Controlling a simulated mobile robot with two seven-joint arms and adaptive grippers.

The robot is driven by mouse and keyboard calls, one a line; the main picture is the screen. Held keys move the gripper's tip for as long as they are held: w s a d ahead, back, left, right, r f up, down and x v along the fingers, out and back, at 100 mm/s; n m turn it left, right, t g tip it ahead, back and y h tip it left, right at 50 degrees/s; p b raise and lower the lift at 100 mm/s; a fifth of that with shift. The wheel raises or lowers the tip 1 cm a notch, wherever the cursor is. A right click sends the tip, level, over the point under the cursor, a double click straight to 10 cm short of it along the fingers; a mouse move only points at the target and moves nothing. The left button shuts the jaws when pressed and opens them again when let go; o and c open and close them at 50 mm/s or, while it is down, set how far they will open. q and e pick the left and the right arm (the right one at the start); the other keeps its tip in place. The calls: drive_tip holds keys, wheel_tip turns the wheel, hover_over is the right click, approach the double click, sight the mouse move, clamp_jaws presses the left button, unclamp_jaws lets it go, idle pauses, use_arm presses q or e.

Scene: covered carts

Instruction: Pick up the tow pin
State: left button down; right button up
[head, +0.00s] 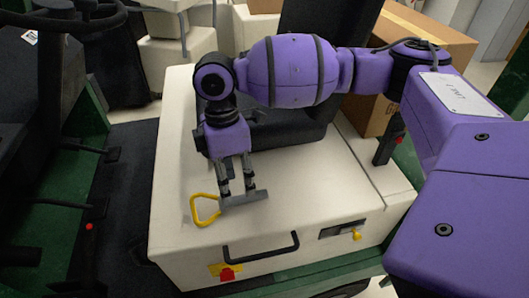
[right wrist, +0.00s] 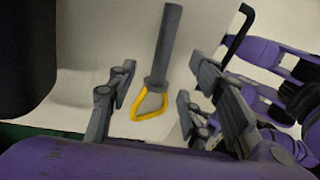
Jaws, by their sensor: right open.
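The tow pin has a grey shaft (head: 244,199) and a yellow loop handle (head: 205,210). It lies on the cream cover of the cart (head: 190,150), loop to the left in the head view. My right gripper (head: 236,184) points down over the shaft, near the loop end, and is open. In the right wrist view, the shaft (right wrist: 166,45) and loop show between the spread fingers (right wrist: 163,82). Neither finger visibly grips the pin. The exact height of the fingertips over the cover is hard to tell. My left gripper is not in view.
A black handle (head: 261,248) and a yellow-and-red fitting (head: 227,272) are on the cover's front. A black seat (head: 285,143) stands behind the gripper. A cardboard box (head: 440,55) is at back right, and a dark green cart (head: 85,120) is at left.

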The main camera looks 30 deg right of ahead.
drive_tip(key=f, duration=0.5)
drive_tip(key=shift+s+a+f, duration=0.1)
drive_tip(key=shift+s+a, duration=0.1)
drive_tip(key=shift+s, duration=0.05)
clamp_jaws()
drive_tip(key=shift+w, duration=0.1)
